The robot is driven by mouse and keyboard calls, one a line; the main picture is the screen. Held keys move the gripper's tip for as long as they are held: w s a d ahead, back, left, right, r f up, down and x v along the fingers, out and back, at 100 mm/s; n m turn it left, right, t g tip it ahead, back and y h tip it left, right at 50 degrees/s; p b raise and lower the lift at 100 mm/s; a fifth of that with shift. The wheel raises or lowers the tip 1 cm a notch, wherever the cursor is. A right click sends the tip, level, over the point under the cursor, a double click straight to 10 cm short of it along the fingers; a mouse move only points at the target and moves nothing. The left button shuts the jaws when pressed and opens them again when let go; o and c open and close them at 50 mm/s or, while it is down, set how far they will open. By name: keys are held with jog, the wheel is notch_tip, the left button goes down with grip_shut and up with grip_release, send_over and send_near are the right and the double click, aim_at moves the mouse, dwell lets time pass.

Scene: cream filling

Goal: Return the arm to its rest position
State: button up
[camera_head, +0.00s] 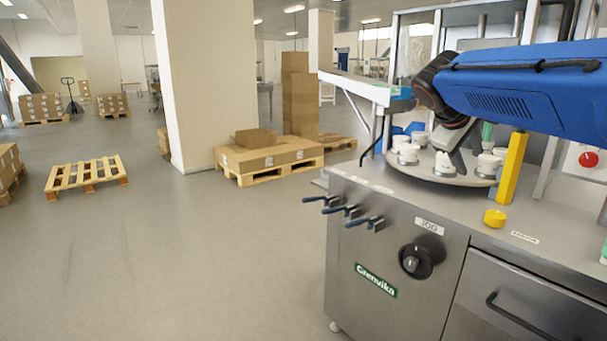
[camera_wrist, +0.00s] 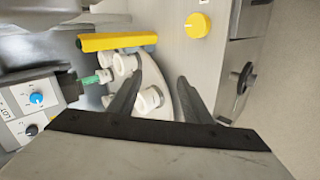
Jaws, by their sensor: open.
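My gripper (camera_head: 456,140) reaches in from the right over the round turntable (camera_head: 430,173) of the steel machine, on the end of my blue arm. In the wrist view my gripper (camera_wrist: 161,84) shows its two dark fingers apart. A white jar (camera_wrist: 149,98) shows between and below the fingers, partly hidden by the left finger. I cannot tell whether a finger touches it. Other white jars (camera_head: 408,153) stand around the turntable's edge.
A yellow post (camera_head: 512,168) stands right of the turntable, with a yellow knob (camera_head: 495,217) in front. The steel machine (camera_head: 385,265) has a black dial (camera_head: 414,260) and levers. Pallets with boxes (camera_head: 268,158) stand behind at left. The floor (camera_head: 150,260) left of the machine is clear.

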jog(key=s+a+f+m+y, duration=0.1)
jog(key=s+a+f+y, duration=0.1)
jog(key=s+f, duration=0.7)
jog(key=s+a+f+m+y, duration=0.2)
jog(key=s+a+f, duration=0.3)
jog(key=s+f, duration=0.4)
jog(key=s+a+f+m+y, duration=0.2)
jog(key=s+a+f+y, duration=0.1)
jog(key=s+f, duration=0.6)
jog(key=s+a, duration=0.1)
jog(key=s, duration=0.3)
jog(key=shift+g, duration=0.3)
